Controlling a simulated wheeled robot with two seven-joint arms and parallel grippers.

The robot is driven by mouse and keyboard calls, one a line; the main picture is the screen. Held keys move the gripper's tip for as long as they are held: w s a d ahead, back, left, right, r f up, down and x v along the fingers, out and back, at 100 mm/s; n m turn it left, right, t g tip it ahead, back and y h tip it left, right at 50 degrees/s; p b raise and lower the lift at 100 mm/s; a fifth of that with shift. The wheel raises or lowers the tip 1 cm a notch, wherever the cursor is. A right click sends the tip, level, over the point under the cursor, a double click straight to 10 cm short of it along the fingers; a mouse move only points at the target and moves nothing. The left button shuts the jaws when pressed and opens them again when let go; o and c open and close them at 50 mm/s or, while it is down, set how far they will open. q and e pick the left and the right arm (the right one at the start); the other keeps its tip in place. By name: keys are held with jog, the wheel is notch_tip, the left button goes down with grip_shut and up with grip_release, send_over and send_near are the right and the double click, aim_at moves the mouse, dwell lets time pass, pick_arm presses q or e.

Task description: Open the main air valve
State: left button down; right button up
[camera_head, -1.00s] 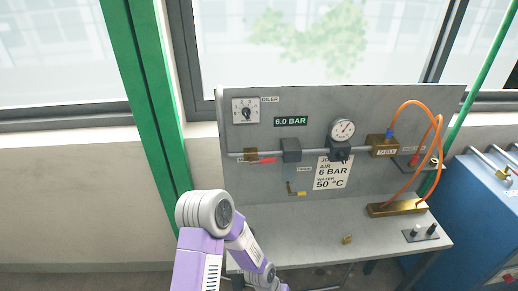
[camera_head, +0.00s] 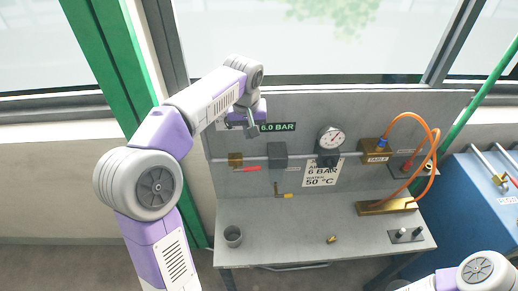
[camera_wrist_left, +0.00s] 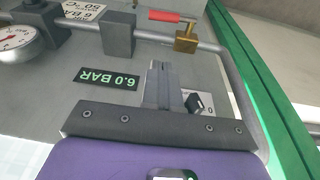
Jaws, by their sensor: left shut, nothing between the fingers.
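The air valve is a brass block (camera_head: 235,160) on the grey pipe at the left of the back panel. Its red lever (camera_head: 247,169) points right, roughly along the pipe. In the left wrist view, the picture is upside down and the brass valve (camera_wrist_left: 187,38) and red lever (camera_wrist_left: 163,16) are at the top. My left gripper (camera_head: 252,131) is shut and empty in front of the panel, above the valve and apart from it; its fingers (camera_wrist_left: 160,68) point towards the pipe in the wrist view. My right gripper is out of view.
A black selector knob (camera_wrist_left: 194,103) is beside my left fingers. A green 6.0 BAR display (camera_head: 278,127), a gauge (camera_head: 330,138) and an orange hose (camera_head: 436,150) are to the right. A grey cup (camera_head: 233,236) and a brass fitting (camera_head: 332,239) stand on the bench (camera_head: 290,225).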

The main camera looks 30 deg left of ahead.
pick_arm(q)
notch_tip(320, 180, down, 2)
jog(key=s, duration=0.2)
send_over(251, 168)
jog(key=x, duration=0.6)
jog(key=shift+s+a+f, duration=0.1)
jog(key=shift+s+f, duration=0.05)
jog(key=shift+f, duration=0.05)
jog(key=f, duration=0.4)
jog(key=shift+s+d+f, duration=0.15)
jog(key=shift+s+d, duration=0.15)
jog(key=shift+w+f, duration=0.1)
jog(key=shift+f, duration=0.15)
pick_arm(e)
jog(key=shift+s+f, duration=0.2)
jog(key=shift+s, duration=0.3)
